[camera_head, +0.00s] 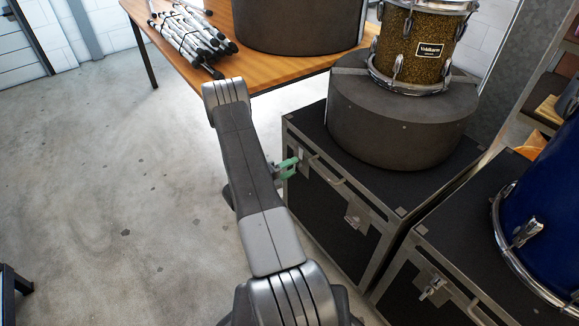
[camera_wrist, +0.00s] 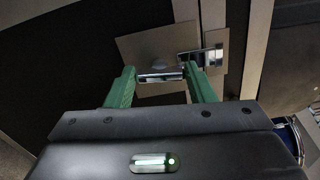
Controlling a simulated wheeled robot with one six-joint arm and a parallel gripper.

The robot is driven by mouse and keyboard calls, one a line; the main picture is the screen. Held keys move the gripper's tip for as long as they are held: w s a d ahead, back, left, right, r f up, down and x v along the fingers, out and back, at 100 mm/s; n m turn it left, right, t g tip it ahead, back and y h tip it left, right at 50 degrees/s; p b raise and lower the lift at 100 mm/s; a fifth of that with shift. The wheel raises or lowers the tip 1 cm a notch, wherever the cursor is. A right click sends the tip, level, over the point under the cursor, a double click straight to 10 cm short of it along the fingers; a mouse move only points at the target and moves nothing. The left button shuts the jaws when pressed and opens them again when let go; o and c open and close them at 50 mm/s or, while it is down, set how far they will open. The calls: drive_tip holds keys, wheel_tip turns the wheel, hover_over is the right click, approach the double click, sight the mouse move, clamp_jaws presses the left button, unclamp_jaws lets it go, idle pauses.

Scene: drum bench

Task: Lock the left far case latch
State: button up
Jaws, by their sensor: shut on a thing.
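The left black case (camera_head: 385,195) has metal edges and two latches on its front side. The far latch (camera_head: 300,155) is near the case's far corner, partly hidden by my gripper (camera_head: 289,168). In the wrist view the far latch shows a square metal plate (camera_wrist: 138,48), a shiny turn piece (camera_wrist: 160,76) and a catch at the right (camera_wrist: 209,57). The green fingers of my gripper (camera_wrist: 160,74) are on either side of the turn piece and shut on it. Whether the latch is locked cannot be told.
The near latch (camera_head: 357,217) and a bar handle (camera_head: 327,170) are on the same case side. A dark round drum case (camera_head: 400,120) with a gold drum (camera_head: 418,45) stands on top. A wooden table (camera_head: 270,73) is behind. Floor at left is clear.

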drive_tip(key=shift+n, duration=0.8)
drive_tip(key=shift+f, duration=0.1)
drive_tip(key=o, duration=1)
drive_tip(key=p+v, duration=0.2)
drive_tip(key=v, duration=1.1)
drive_tip(key=shift+s+a, duration=0.25)
drive_tip(key=shift+a, duration=0.1)
